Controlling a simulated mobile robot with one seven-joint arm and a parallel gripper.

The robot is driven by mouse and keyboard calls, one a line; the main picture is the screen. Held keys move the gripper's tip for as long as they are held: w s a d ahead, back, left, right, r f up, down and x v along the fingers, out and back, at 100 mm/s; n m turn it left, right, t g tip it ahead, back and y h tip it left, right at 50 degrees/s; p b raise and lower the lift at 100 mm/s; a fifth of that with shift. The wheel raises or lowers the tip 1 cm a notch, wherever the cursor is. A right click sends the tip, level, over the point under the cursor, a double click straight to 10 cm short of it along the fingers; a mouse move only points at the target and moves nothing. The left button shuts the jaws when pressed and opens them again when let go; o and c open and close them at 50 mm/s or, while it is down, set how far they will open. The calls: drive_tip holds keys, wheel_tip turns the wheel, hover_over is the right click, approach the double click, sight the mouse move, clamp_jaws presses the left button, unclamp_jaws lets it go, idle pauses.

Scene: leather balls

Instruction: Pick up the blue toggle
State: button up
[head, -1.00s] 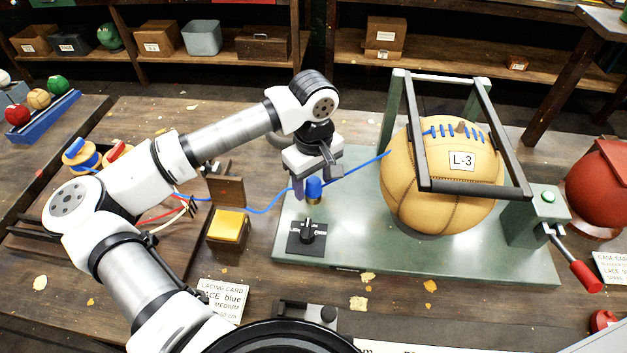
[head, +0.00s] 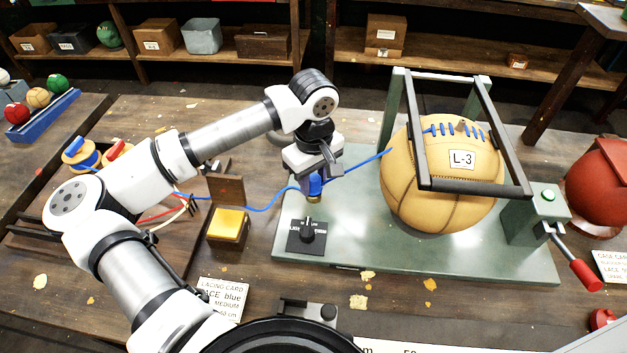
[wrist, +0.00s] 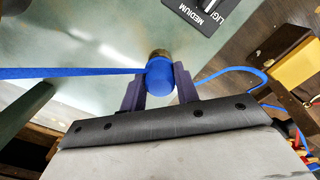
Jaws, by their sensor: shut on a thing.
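The blue toggle (head: 315,186) is a small rounded blue piece above a brass-coloured base on the green bench plate (head: 345,240). A blue lace runs from it to the tan ball (head: 435,205) marked L-3. My gripper (head: 309,190) is lowered over the toggle, its fingers on either side. In the wrist view the toggle (wrist: 161,76) sits between the two purple fingers of my gripper (wrist: 158,85), which are shut on it. The brass part shows just beyond it. I cannot tell whether the toggle is clear of its base.
A wooden block with a yellow pad (head: 228,224) stands to the left. A dark frame (head: 425,160) surrounds the ball, and a red-handled crank (head: 583,272) is at the right.

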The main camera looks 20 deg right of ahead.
sight(314, 177)
wheel_tip(314, 177, up, 19)
drive_tip(key=b, duration=0.4)
drive_tip(key=shift+r, duration=0.15)
drive_tip(key=shift+f+b, duration=4.9)
drive_tip(key=shift+f, duration=1.9)
